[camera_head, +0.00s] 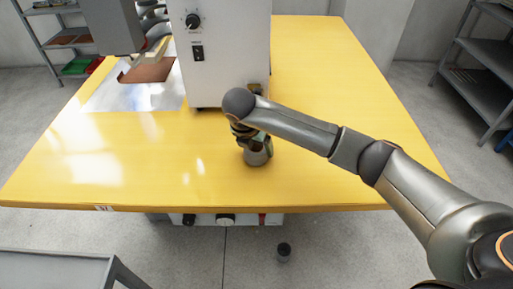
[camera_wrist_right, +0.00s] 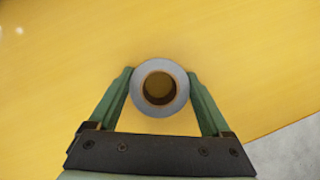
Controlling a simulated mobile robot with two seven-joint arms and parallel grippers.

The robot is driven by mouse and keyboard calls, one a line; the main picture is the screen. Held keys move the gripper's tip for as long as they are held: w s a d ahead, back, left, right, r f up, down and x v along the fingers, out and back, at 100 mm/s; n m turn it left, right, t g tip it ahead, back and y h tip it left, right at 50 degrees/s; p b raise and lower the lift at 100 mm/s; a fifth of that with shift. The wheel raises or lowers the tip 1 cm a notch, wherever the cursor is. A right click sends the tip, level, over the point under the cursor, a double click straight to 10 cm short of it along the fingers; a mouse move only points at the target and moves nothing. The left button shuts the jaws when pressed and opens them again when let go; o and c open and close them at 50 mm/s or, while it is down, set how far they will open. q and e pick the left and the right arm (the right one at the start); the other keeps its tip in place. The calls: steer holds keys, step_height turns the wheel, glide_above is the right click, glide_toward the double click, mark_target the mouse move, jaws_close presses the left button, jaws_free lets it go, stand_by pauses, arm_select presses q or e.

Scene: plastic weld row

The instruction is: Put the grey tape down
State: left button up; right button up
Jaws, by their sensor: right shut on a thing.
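The grey tape (camera_wrist_right: 138,84) is a ring-shaped roll with a brown core. In the right wrist view it sits between the two green fingers of my right gripper (camera_wrist_right: 160,88), which touch it on both sides. In the head view the right gripper (camera_head: 255,145) points down at the yellow table (camera_head: 330,60), with the grey tape (camera_head: 257,157) low between its fingers near the front edge. I cannot tell whether the tape touches the tabletop. My left gripper does not show.
A white machine (camera_head: 222,60) stands on the table just behind the right gripper. A brown piece (camera_head: 148,71) lies on a shiny metal plate (camera_head: 110,95) at the left. The table is clear to the right and front left. A small dark cylinder (camera_head: 284,252) stands on the floor.

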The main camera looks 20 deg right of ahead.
steer(key=shift+f, duration=0.2)
steer(key=o, duration=1.2)
steer(key=shift+o, duration=0.2)
steer(key=shift+r, duration=0.1)
steer(key=p+v, duration=0.1)
steer(key=v, duration=1.1)
steer(key=shift+p, duration=0.35)
